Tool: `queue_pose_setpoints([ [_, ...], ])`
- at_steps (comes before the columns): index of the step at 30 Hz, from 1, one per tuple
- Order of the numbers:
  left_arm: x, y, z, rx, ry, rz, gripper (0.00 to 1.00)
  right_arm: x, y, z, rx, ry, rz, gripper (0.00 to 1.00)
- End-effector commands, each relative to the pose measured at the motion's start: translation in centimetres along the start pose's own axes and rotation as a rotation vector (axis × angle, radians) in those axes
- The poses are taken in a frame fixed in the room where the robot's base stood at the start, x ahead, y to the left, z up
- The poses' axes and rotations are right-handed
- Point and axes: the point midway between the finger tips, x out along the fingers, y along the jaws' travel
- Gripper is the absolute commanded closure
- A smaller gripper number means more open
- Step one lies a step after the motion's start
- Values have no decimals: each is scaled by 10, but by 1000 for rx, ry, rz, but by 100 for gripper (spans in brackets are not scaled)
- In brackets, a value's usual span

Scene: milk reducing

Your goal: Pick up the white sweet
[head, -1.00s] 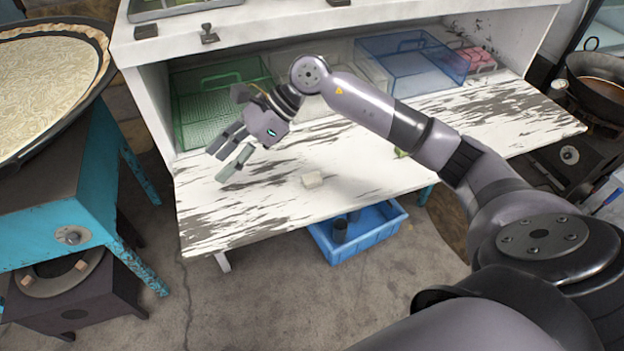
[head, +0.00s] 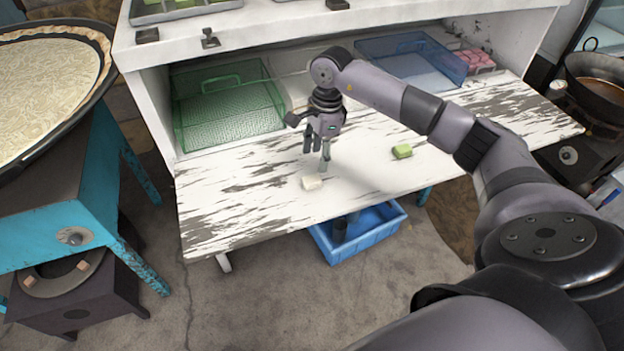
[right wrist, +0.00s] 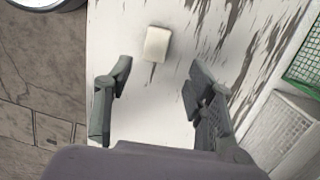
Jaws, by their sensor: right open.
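The white sweet (head: 312,183) is a small pale block lying on the worn white table (head: 240,215), near its front edge. It also shows in the right wrist view (right wrist: 157,44), ahead of the fingers and roughly between their lines. My right gripper (head: 316,160) points down above the table, just behind the sweet and apart from it. In the right wrist view its fingers (right wrist: 160,85) are spread wide with nothing between them. My left gripper is not in view.
A green sweet (head: 402,151) lies on the table to the right. A green basket (head: 228,118) and a blue basket (head: 410,62) stand at the back, with pink pieces (head: 477,60) beside the blue one. A blue bin (head: 375,240) sits below the front edge.

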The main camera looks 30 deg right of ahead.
Motion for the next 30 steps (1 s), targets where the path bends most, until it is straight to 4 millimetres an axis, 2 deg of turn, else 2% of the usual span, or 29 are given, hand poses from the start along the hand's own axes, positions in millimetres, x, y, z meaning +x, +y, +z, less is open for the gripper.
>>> queue_pose_setpoints([
  [3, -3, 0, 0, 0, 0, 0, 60, 14, 0, 1, -1, -2, 2, 50],
  [10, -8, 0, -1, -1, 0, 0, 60, 30, 3, 3, -1, -1, 3, 50],
  [18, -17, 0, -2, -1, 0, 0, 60, 67, 7, 7, 0, -2, 1, 50],
  [26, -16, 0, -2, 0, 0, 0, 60, 72, 7, 6, 0, -1, -1, 50],
  [30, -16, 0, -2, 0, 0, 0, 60, 72, 7, 6, -1, -1, -1, 57],
])
